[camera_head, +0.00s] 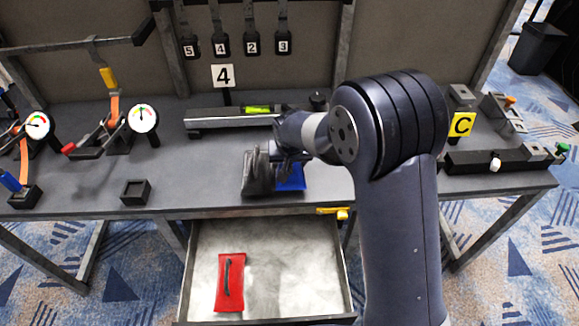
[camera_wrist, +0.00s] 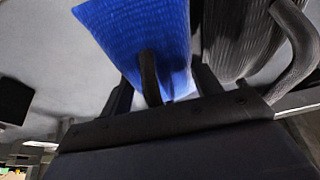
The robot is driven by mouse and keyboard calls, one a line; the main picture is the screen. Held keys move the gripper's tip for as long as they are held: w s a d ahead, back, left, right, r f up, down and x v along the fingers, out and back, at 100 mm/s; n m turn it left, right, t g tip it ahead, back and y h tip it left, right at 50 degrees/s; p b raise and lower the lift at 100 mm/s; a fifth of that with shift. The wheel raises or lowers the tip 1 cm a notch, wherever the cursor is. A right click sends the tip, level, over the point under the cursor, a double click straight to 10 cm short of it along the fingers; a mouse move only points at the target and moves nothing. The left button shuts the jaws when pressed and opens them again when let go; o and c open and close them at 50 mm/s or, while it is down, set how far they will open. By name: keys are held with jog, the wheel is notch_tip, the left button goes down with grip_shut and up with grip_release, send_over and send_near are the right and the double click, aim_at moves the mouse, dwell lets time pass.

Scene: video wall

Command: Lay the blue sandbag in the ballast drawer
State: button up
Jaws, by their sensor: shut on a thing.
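The blue sandbag (camera_head: 292,179) is at the front of the grey bench, partly hidden by my gripper and the grey sandbag. My gripper (camera_head: 287,156) is above it and shut on its dark handle. In the wrist view the blue sandbag (camera_wrist: 135,35) fills the upper left, with its handle between the fingers (camera_wrist: 165,90). I cannot tell whether the bag still touches the bench. The ballast drawer (camera_head: 187,270) is pulled open below the bench front. A red sandbag (camera_head: 230,283) lies in its left half; the right half is bare.
A grey sandbag (camera_head: 258,175) with a handle stands close left of the blue one; it also shows in the wrist view (camera_wrist: 235,40). A yellow catch (camera_head: 338,213) sits on the bench edge above the drawer. A rail with a level (camera_head: 258,109) lies behind. A small black tray (camera_head: 135,192) is left.

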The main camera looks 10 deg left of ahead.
grip_shut()
jog(key=shift+w+a+r, duration=0.1)
jog(key=shift+w+r, duration=0.05)
jog(key=shift+r, duration=0.5)
notch_tip(320, 180, up, 9)
